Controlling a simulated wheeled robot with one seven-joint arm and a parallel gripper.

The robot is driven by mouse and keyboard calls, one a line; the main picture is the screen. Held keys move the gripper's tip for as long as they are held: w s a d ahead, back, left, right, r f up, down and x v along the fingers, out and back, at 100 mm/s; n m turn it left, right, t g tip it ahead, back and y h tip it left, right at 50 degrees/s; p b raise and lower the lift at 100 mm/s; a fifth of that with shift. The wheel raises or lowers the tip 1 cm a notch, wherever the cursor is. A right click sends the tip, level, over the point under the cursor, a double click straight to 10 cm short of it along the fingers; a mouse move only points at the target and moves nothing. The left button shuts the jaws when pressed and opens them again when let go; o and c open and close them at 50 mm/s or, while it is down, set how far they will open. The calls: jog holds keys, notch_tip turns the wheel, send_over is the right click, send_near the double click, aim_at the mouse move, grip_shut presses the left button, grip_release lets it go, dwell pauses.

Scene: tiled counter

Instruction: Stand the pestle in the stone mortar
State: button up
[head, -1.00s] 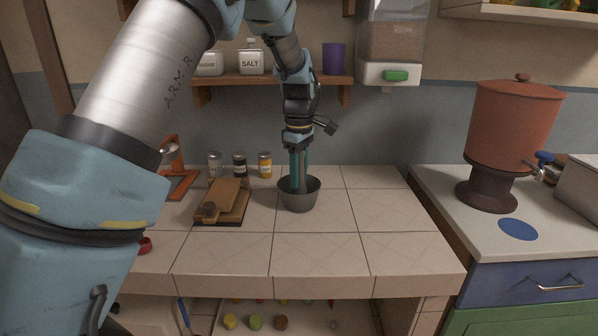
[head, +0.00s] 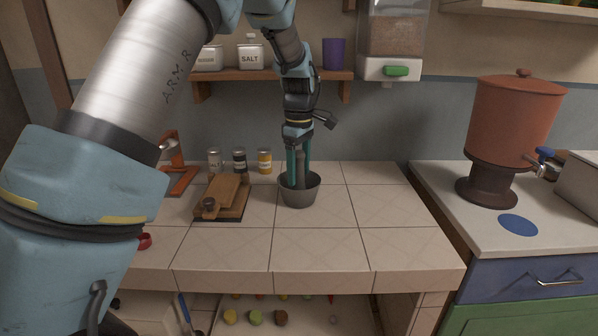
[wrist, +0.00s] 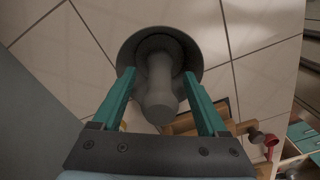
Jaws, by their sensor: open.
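The grey stone mortar (head: 300,192) stands on the tiled counter below my gripper. The grey pestle (head: 300,170) stands in the mortar, its shaft rising between my two teal fingers. In the wrist view the pestle (wrist: 160,90) has its wide end inside the mortar bowl (wrist: 131,48) and its narrow end toward the camera. My gripper (head: 299,178) is open, with one finger on each side of the pestle. In the wrist view the gripper (wrist: 162,82) shows gaps between both fingers and the pestle. The pestle's contact with the mortar floor is hidden.
A wooden press-like board (head: 224,197) lies left of the mortar. A shelf (head: 270,77) and a dispenser (head: 391,40) hang on the wall. The counter right of the mortar (head: 385,205) is clear.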

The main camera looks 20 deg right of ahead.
notch_tip(320, 180, up, 10)
jog(key=shift+r+b, duration=0.2)
jog(key=shift+b, duration=0.65)
jog(key=a+f+m, duration=0.1)
jog(key=a+f, duration=0.1)
jog(key=a, duration=0.5)
jog(key=a+f+m, duration=0.1)
jog(key=a+f, duration=0.1)
jog(key=a, duration=0.6)
jog(key=a+f+m+t, duration=0.1)
jog(key=a+m, duration=0.1)
jog(key=a, duration=0.6)
jog(key=shift+w+a+f+h, duration=0.2)
jog(key=shift+w+f+h, duration=0.1)
jog(key=shift+w+f, duration=0.1)
jog(key=s+a+f+m, duration=0.1)
jog(key=s+a, duration=0.2)
jog(key=a, duration=0.1)
jog(key=s+a+f+m+t, duration=0.1)
jog(key=s+a+f, duration=0.1)
jog(key=s+a, duration=0.2)
jog(key=s+a+f+m, duration=0.2)
jog(key=s+a, duration=0.1)
jog(key=a, duration=0.2)
jog(key=shift+s+a+t, duration=0.2)
jog(key=shift+a+t, duration=0.1)
jog(key=shift+a, duration=0.1)
jog(key=shift+s+d+f+g, duration=0.25)
jog(key=shift+s+f+g, duration=0.2)
jog(key=shift+s, duration=0.15)
